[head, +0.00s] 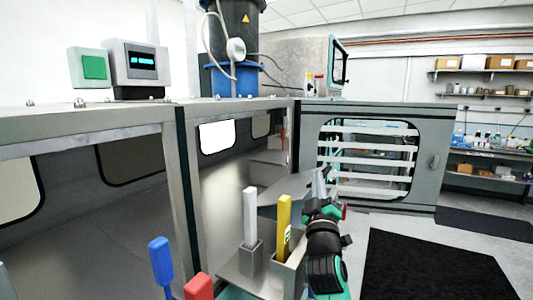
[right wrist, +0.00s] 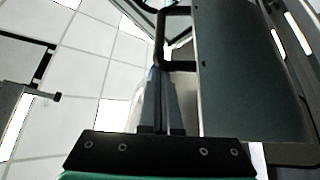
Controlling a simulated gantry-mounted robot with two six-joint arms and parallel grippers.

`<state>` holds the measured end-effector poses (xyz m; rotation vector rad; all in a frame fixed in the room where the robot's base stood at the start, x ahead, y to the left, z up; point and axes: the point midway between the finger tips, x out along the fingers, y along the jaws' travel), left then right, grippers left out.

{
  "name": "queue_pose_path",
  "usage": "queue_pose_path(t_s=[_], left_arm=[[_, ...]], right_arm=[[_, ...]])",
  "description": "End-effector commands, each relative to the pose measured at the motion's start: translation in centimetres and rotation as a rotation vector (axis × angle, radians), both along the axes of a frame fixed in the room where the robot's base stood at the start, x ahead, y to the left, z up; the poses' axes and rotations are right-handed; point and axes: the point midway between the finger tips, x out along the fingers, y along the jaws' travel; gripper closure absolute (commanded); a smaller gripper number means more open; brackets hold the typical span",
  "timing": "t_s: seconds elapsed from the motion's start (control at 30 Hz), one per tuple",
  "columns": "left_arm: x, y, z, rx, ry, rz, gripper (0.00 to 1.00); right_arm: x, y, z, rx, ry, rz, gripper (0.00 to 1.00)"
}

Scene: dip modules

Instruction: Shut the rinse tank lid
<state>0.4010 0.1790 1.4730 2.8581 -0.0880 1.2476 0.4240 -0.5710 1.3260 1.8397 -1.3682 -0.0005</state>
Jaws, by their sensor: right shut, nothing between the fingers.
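My right gripper (head: 320,182) reaches forward at the lower middle of the head view, shut and empty. In the right wrist view its closed fingers (right wrist: 158,100) point up beside a dark grey panel (right wrist: 240,75) with a black handle (right wrist: 162,45). The fingertips look close to the handle; I cannot tell whether they touch. The panel may be the rinse tank lid, but the frames do not settle this. In the head view a raised teal-edged panel (head: 338,62) stands tilted upright on the far unit. My left gripper is not in view.
A yellow bar (head: 284,225) and a pale bar (head: 250,215) stand in metal holders left of my right arm. Blue (head: 161,262) and red (head: 199,288) handles stand nearer. A metal frame (head: 180,160) lines the left. A slatted cabinet (head: 370,155) stands behind; dark mats (head: 420,265) cover the floor.

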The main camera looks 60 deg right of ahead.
Motion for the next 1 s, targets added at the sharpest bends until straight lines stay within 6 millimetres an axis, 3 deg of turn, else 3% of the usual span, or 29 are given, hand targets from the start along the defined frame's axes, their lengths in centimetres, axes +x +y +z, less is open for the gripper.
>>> queue_pose_path(t_s=[0.33, 1.0], left_arm=[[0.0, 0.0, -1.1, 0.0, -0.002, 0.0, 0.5], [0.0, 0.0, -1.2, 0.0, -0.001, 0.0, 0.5]], right_arm=[[-1.5, -0.1, -3.0, -0.001, 0.003, -0.001, 1.0], [-1.7, -0.1, -3.3, -0.002, 0.004, -0.001, 1.0]])
